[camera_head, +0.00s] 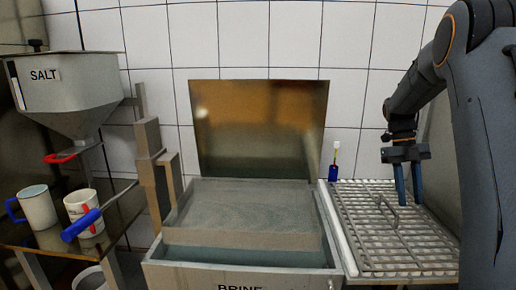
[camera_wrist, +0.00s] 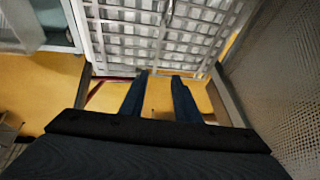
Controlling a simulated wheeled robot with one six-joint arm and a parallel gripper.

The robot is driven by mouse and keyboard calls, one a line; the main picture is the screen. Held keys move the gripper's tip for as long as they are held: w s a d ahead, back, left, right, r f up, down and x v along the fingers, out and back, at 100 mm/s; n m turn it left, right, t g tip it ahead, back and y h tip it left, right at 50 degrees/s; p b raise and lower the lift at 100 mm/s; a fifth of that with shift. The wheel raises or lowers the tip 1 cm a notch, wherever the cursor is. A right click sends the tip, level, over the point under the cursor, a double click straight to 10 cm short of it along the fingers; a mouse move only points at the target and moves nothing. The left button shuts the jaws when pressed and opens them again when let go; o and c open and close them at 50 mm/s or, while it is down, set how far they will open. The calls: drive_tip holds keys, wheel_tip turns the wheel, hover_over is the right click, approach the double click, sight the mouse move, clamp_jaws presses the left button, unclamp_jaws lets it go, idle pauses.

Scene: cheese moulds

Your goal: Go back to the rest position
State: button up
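My gripper (camera_head: 408,186) hangs fingers-down over the right part of the metal rack (camera_head: 365,262) in the head view. Its two blue fingers are apart with nothing between them. In the wrist view the open fingers (camera_wrist: 161,88) point toward the near edge of the same rack (camera_wrist: 190,50), with yellow floor below. A wire handle (camera_head: 388,212) stands up from the rack, left of my fingers and apart from them.
A brine tank (camera_head: 240,275) with its lid (camera_head: 260,130) raised stands left of the rack. A small blue bottle (camera_head: 333,172) stands behind the rack. A salt hopper (camera_head: 75,95), a white mug (camera_head: 38,207) and a blue-handled lever (camera_head: 82,224) are at left. A wall is close on the right.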

drive_tip(key=s+a+f+n+t, duration=0.15)
drive_tip(key=s+a+n, duration=0.25)
drive_tip(key=a+n, duration=0.4)
drive_tip(key=s+a+f+n+t, duration=0.1)
drive_tip(key=s+a+f+n, duration=0.25)
drive_tip(key=a+n, duration=0.5)
drive_tip(key=s+a+f+n+t, duration=0.1)
drive_tip(key=s+a+n, duration=0.3)
drive_tip(key=s+n, duration=0.3)
drive_tip(key=s+a+f+n+t+y, duration=0.1)
drive_tip(key=s+a+n, duration=0.3)
drive_tip(key=n, duration=0.9)
drive_tip(key=s+f, duration=0.1)
drive_tip(key=s, duration=0.2)
drive_tip(key=shift+s+a+f+t, duration=0.15)
drive_tip(key=shift+s+f+t, duration=0.1)
drive_tip(key=shift+s+t, duration=0.1)
